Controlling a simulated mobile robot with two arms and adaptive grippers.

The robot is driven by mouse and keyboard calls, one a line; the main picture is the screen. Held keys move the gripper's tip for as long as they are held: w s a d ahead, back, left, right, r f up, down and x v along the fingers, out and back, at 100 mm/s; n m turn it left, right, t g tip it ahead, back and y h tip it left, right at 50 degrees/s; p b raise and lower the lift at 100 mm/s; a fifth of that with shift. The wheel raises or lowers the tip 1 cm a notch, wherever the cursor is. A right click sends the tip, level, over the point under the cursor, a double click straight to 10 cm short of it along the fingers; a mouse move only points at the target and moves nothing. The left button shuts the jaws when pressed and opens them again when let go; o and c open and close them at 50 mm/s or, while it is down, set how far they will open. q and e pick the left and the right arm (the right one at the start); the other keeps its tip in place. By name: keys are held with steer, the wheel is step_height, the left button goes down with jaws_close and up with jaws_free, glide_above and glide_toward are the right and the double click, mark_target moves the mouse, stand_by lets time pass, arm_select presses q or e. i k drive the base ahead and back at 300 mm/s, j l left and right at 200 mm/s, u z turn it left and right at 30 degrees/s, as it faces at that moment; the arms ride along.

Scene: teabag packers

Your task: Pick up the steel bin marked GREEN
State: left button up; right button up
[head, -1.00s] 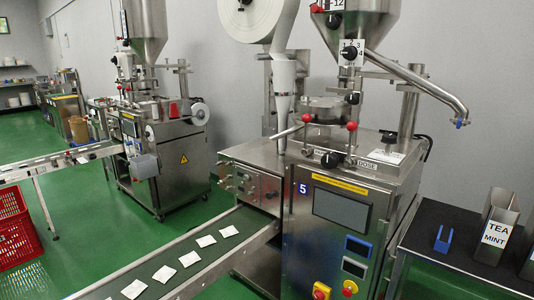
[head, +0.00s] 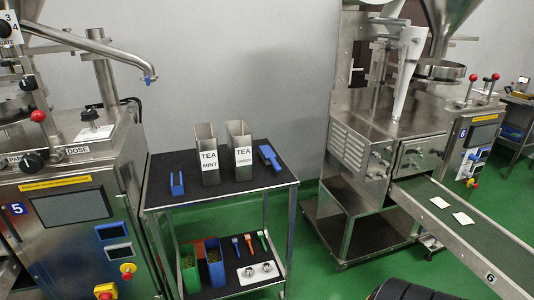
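The steel bin marked TEA GREEN (head: 240,144) stands upright on the black top of a cart (head: 222,190), at the middle of the head view. A second steel bin, marked TEA MINT (head: 208,150), stands upright just to its left. Both bins are tall and open at the top, with white labels facing me. Neither of my grippers is clearly in view. A dark rounded shape, perhaps part of me, shows at the bottom right edge.
A blue forked holder (head: 177,184) and a blue scoop (head: 269,157) flank the bins. The lower shelf holds green, red and blue containers and small tools. Machine 5 (head: 75,205) stands left, machine 6 (head: 400,150) right with its conveyor (head: 470,232). Green floor separates cart and machine 6.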

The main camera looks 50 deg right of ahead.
mark_target(239, 151)
steer(key=z, duration=1.4)
